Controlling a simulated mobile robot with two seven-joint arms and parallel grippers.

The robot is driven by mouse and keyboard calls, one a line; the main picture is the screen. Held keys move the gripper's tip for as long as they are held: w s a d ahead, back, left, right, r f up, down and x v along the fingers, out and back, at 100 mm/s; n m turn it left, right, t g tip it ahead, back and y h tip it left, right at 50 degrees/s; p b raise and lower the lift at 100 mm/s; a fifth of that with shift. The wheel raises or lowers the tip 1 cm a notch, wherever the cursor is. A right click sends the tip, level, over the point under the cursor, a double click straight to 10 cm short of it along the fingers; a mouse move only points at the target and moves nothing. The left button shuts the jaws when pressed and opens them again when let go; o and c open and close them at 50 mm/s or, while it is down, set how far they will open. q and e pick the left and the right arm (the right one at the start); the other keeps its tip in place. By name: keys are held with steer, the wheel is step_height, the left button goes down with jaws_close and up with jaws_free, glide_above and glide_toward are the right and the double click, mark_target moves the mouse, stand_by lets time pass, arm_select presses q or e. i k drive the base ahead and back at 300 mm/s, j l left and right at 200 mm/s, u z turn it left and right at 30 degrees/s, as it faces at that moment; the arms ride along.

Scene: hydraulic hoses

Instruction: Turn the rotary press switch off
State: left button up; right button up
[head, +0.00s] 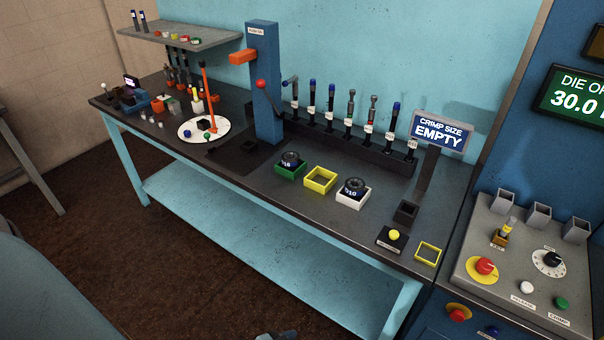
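The control panel (530,262) is a grey sloped box at the right. It carries a black rotary dial (551,259) on a white scale and a red knob (485,266) on a yellow disc. A small yellow-topped switch (506,228) stands on a brown base with a label too small to read surely. I cannot tell for certain which of these is the rotary press switch, or its on or off position. Neither of my grippers can be made out; only a small grey piece shows at the bottom edge, and I cannot tell what it is.
A white button (526,287) and a green button (561,303) sit low on the panel. A display (572,93) reads "30.0". Left of the panel stands a dark-topped workbench (300,215) with tools, small trays and a sign (440,131) reading "CRIMP SIZE EMPTY". Brown floor lies in front.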

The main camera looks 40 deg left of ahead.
mark_target(485, 266)
steer(key=j, duration=2.25)
